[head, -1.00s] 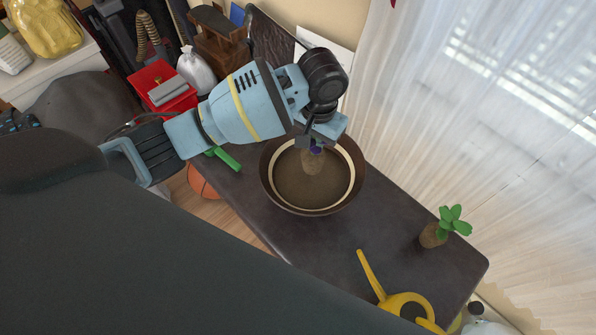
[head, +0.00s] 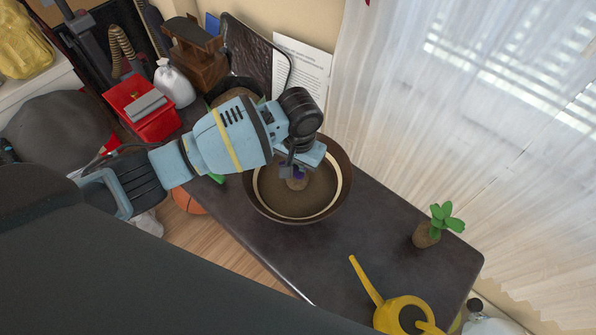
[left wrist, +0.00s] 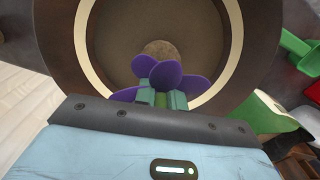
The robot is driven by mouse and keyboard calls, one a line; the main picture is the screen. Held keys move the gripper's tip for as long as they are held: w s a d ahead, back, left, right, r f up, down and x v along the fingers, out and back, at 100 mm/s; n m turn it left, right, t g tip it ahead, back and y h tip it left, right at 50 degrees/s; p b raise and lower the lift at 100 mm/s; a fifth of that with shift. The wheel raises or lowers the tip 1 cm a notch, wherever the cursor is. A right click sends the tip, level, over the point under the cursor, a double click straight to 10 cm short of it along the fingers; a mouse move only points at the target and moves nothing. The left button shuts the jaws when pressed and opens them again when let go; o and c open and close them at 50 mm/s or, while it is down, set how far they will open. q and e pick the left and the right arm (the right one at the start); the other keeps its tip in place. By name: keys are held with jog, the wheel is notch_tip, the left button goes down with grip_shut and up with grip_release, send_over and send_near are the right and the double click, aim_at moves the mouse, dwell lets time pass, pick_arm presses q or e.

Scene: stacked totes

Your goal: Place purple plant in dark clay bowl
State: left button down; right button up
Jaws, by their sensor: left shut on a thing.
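The dark clay bowl (head: 345,190) stands on the dark table, with a cream ring inside its rim and brown soil in it. It also fills much of the left wrist view (left wrist: 57,32). My left gripper (head: 297,171) is over the bowl, shut on the purple plant (head: 299,174). Its purple leaves (left wrist: 167,72) show between the fingers in the left wrist view, with the brown root ball beyond them. The root ball is within the bowl's outline; I cannot tell whether it touches the soil. My right gripper is not in view.
A green-leaved plant (head: 427,236) stands on the table at the right. A yellow watering can (head: 394,316) is at the front edge. A red box (head: 148,120), a white bag (head: 174,84) and a brown wooden object (head: 194,50) are at the back left.

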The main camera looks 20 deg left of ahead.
pick_arm(q)
jog(key=shift+f, duration=1.15)
jog(key=shift+r, duration=0.1)
jog(key=c, duration=1.5)
grip_release()
